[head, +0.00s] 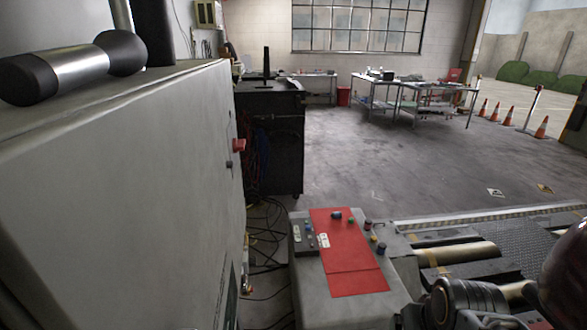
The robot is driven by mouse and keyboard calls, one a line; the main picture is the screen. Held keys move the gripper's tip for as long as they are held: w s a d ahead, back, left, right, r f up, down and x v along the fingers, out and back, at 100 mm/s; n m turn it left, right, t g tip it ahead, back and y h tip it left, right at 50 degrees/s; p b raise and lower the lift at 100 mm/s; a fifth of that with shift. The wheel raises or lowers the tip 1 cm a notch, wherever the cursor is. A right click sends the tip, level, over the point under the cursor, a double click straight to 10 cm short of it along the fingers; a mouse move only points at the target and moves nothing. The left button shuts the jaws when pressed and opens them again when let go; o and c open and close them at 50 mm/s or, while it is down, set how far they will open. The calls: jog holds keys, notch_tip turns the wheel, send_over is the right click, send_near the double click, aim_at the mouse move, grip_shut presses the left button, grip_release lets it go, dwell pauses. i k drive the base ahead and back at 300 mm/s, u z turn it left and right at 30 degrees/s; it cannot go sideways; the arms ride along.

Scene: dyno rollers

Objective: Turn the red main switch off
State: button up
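A small red switch (239,145) sticks out from the right-hand edge of a large grey cabinet (130,180) that fills the left of the head view. I see it from the side, so its handle position cannot be told. My gripper is not identifiable in this view, so its distance from the switch and what it holds do not show.
A low grey control console (310,285) with a red top panel and several buttons stands at bottom centre. Rollers (455,253) lie to its right. A black cart (275,140) stands behind the cabinet, with loose cables on the floor. Open floor (400,165) lies beyond.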

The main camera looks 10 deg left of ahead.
aim_at(238, 145)
jog(key=u, duration=1.65)
jog(key=k, duration=1.1)
jog(key=z, duration=1)
jog(key=i, duration=1.4)
jog(key=u, duration=0.5)
